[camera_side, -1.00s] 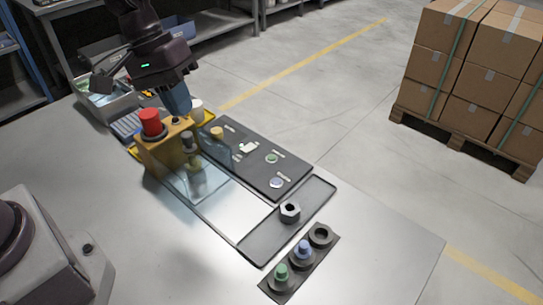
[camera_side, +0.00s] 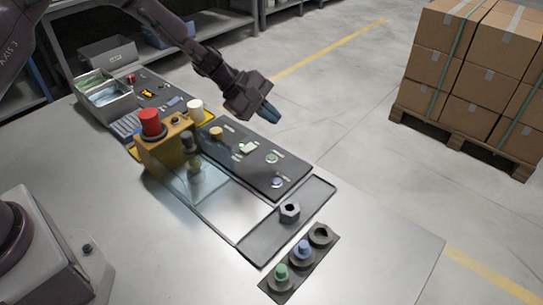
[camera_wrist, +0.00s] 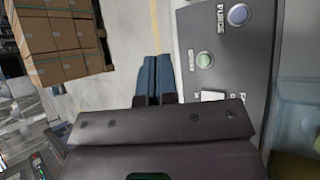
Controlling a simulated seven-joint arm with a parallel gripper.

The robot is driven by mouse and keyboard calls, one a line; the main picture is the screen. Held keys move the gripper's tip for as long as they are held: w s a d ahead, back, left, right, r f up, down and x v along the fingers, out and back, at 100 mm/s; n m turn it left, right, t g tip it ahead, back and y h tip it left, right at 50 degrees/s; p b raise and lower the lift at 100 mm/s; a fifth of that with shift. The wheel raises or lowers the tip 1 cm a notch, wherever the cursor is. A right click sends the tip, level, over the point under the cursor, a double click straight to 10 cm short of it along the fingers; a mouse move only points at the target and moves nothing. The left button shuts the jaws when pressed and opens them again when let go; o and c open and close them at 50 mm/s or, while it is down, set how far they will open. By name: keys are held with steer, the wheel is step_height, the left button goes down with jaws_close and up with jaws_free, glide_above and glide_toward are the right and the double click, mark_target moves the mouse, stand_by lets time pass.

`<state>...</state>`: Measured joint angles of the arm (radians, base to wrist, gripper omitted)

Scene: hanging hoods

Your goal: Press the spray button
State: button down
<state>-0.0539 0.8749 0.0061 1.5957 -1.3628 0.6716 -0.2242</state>
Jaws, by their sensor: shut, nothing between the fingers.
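A dark control panel (camera_side: 258,172) lies on the table, with a yellow knob (camera_side: 217,132), a white switch (camera_side: 249,148), a green button (camera_side: 271,158) and a blue button (camera_side: 276,183). In the wrist view the blue button (camera_wrist: 238,15) is labelled PURGE. The green button (camera_wrist: 204,60) has a small label I cannot read clearly, and the white switch (camera_wrist: 212,96) is partly hidden. My gripper (camera_side: 271,115) is shut and empty, raised beyond the panel's far edge. Its blue fingers (camera_wrist: 152,62) show beside the panel, apart from the buttons.
A yellow box with a red button (camera_side: 151,122) stands left of the panel, behind a clear shield (camera_side: 210,165). A tray with a hex nut (camera_side: 290,212) and a strip with green and blue pegs (camera_side: 303,250) lie in front. Boxes on a pallet (camera_side: 470,70) stand far right.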

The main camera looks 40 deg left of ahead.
mark_target(270, 158)
steer(key=shift+f, duration=0.1)
steer(key=shift+f, duration=4.3)
steer(key=shift+f, duration=0.4)
steer(key=shift+f, duration=0.4)
steer(key=shift+r, duration=0.8)
steer(key=shift+r, duration=2.5)
